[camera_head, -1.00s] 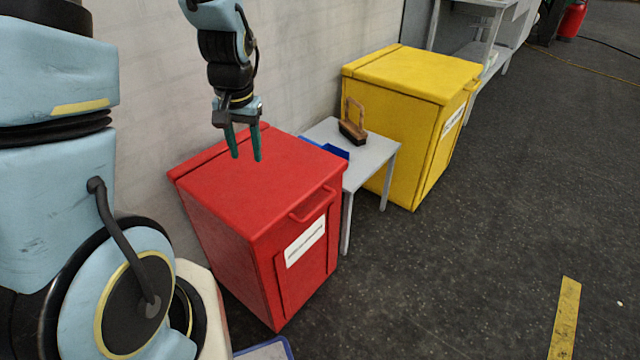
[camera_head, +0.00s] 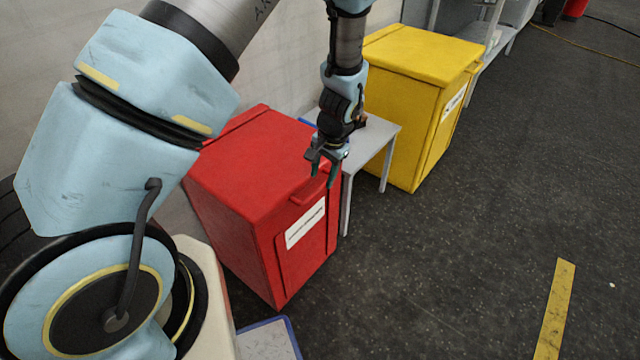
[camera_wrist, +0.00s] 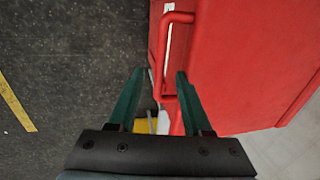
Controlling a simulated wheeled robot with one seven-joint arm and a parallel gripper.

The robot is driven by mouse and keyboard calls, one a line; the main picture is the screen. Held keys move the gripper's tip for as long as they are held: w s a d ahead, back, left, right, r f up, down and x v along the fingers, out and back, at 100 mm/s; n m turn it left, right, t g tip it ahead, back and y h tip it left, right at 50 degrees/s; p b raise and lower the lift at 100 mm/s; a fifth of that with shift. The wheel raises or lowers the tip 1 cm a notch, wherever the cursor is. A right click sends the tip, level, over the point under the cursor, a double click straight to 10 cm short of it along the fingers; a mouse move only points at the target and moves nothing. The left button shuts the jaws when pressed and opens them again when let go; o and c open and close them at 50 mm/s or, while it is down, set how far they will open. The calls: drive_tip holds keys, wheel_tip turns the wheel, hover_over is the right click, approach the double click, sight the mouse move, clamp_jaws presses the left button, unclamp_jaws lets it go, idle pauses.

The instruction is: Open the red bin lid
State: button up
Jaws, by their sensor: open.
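The red bin (camera_head: 250,190) stands against the wall, left of centre in the head view, with its lid (camera_head: 250,150) shut. A red bar handle (camera_head: 308,190) sits at the lid's front edge, with a white label on the front face below it. In the wrist view the handle (camera_wrist: 163,50) lies ahead of my gripper, and the red lid (camera_wrist: 250,60) fills the right side. My gripper (camera_head: 320,177) is open and empty. It points downward at the lid's front right edge, close to the handle. I cannot tell whether a finger touches the handle.
A small grey table (camera_head: 380,130) stands right of the red bin, partly hidden by my arm. A yellow bin (camera_head: 415,85) stands beyond it. A blue-edged panel (camera_head: 268,340) lies on the floor at front.

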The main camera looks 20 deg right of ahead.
sight(319, 189)
drive_tip(key=shift+w+a+f, duration=0.1)
drive_tip(key=shift+w+f, duration=0.1)
drive_tip(key=shift+f, duration=0.9)
drive_tip(key=shift+w+a+f, duration=0.1)
drive_tip(key=shift+w+f, duration=0.1)
drive_tip(key=shift+f, duration=0.9)
clamp_jaws()
